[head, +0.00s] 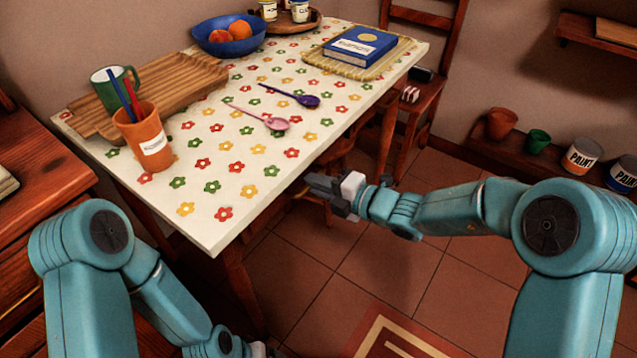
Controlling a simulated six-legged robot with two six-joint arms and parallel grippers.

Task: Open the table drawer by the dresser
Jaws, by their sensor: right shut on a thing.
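The table (216,165) has a flowered white top, and its near right edge hides most of what is under it. The drawer front is not clearly visible. My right gripper (322,188) is just under and beside that edge, fingers pointing left toward the table. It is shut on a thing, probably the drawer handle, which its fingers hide. My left gripper (268,350) is low at the bottom edge, apart from the table and mostly cut off. Its fingers cannot be made out. The red-brown wooden dresser (40,185) stands at the left.
On the table are an orange cup (150,145), a slatted tray (170,85), a blue fruit bowl (228,42), spoons (292,96) and a blue book (360,46). Chairs (430,95) stand behind the right edge. Paint cans (582,155) and pots line the right wall. Tiled floor (400,275) is open in front.

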